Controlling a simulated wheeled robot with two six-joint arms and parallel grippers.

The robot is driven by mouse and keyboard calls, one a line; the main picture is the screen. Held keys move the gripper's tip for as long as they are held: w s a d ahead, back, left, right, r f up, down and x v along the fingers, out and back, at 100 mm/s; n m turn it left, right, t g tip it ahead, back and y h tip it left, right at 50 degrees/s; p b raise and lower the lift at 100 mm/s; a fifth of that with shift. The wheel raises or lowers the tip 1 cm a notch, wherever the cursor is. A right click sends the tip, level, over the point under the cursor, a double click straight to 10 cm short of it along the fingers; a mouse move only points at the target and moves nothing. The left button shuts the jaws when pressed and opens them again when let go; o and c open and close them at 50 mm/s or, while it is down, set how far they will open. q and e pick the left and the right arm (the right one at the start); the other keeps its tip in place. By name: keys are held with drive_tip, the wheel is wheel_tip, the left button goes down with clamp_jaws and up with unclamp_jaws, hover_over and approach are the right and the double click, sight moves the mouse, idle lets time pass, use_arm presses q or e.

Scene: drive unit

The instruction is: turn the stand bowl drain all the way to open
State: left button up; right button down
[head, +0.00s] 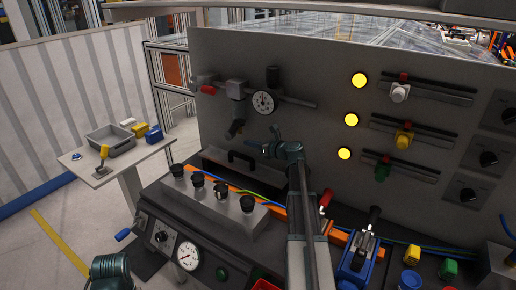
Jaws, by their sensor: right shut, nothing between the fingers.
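The stand's bowl unit (237,108) is fixed to the grey upright panel, under a grey block on a horizontal pipe. A small dark, tilted piece (235,129) at its lower end looks like the bowl drain; its exact setting is too small to tell. My right gripper (268,148) is shut and empty, below and to the right of that piece, with a visible gap between them in the picture. Its fingers point left and slightly up, in front of the panel. Only a teal link of my left arm shows at the bottom left; its gripper is out of view.
A red-handled valve (207,89) and a gauge (263,103) flank the bowl unit. A black handle (242,160) and a box with several black knobs (221,191) lie below. Lit yellow lamps (351,119) and sliders fill the panel's right side. A side table (131,157) stands left.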

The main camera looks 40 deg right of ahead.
sight(237, 126)
drive_tip(key=w, duration=0.1)
drive_tip(key=w+r+p, duration=0.1)
drive_tip(key=w, duration=0.1)
drive_tip(key=w+p, duration=0.1)
drive_tip(key=w, duration=0.1)
drive_tip(key=shift+w+a+r, duration=0.25)
drive_tip(key=shift+a+r, duration=0.05)
drive_tip(key=shift+a, duration=0.05)
drive_tip(key=shift+w+r+p, duration=0.1)
drive_tip(key=shift+r+p, duration=0.25)
drive_tip(key=shift+p, duration=0.4)
drive_tip(key=shift+a+r+g+p, duration=0.15)
drive_tip(key=shift+g+p, duration=0.35)
drive_tip(key=shift+p, duration=0.35)
drive_tip(key=shift+w+a+r+g+h+p, duration=0.2)
drive_tip(key=shift+w+r+g+p, duration=0.25)
drive_tip(key=shift+p, duration=0.7)
drive_tip(key=shift+w+a+r+g+h+p, duration=0.1)
drive_tip(key=shift+w+r+g+h+p, duration=0.15)
drive_tip(key=shift+w+r+p, duration=0.6)
drive_tip(key=shift+s+f+p, duration=0.15)
drive_tip(key=shift+s+p, duration=0.1)
drive_tip(key=shift+p, duration=0.1)
